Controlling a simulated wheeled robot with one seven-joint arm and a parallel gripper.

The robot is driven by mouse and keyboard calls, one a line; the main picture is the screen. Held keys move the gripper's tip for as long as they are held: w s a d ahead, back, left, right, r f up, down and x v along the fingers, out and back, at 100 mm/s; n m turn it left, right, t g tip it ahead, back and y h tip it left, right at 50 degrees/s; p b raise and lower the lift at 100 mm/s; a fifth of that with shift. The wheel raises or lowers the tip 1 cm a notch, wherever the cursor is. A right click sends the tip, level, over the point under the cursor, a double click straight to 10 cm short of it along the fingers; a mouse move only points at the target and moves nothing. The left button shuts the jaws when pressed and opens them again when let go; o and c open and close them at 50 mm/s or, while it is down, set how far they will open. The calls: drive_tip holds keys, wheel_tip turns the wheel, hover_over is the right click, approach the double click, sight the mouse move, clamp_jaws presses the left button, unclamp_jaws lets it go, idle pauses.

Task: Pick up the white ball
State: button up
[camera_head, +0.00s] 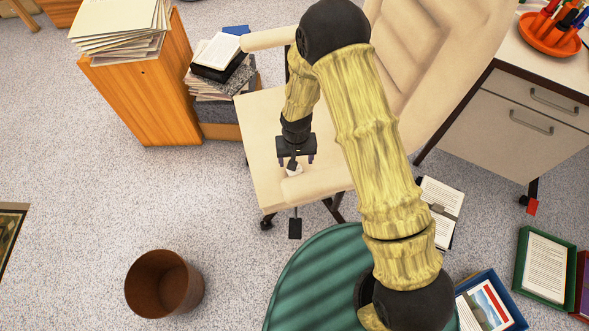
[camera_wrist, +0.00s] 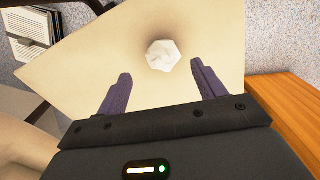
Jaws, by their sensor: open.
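The white ball (camera_wrist: 163,55) lies on the beige seat of an office chair (camera_wrist: 80,75). It looks faceted, like crumpled paper. In the head view the ball (camera_head: 294,170) shows small and partly hidden just below my gripper (camera_head: 296,160). The chair seat (camera_head: 262,125) is bare around it. In the wrist view my gripper (camera_wrist: 160,88) is open, its two dark fingers apart and empty. The ball is beyond the fingertips, between their lines and nearer the right finger. I cannot tell the exact height of the fingers above the seat.
The chair backrest (camera_head: 425,60) rises behind my arm. A wooden cabinet (camera_head: 140,100) with papers and a pile of books (camera_head: 218,75) stand left of the chair. A white desk (camera_head: 515,125) is at right. A brown bin (camera_head: 163,285) stands on open carpet at lower left.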

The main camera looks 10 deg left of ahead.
drive_tip(key=shift+a+f+b, duration=0.15)
drive_tip(key=shift+f+b, duration=0.25)
drive_tip(key=shift+f, duration=0.9)
drive_tip(key=shift+a+f+b, duration=0.15)
drive_tip(key=shift+f+b, duration=0.2)
drive_tip(key=shift+f, duration=0.95)
drive_tip(key=c, duration=1)
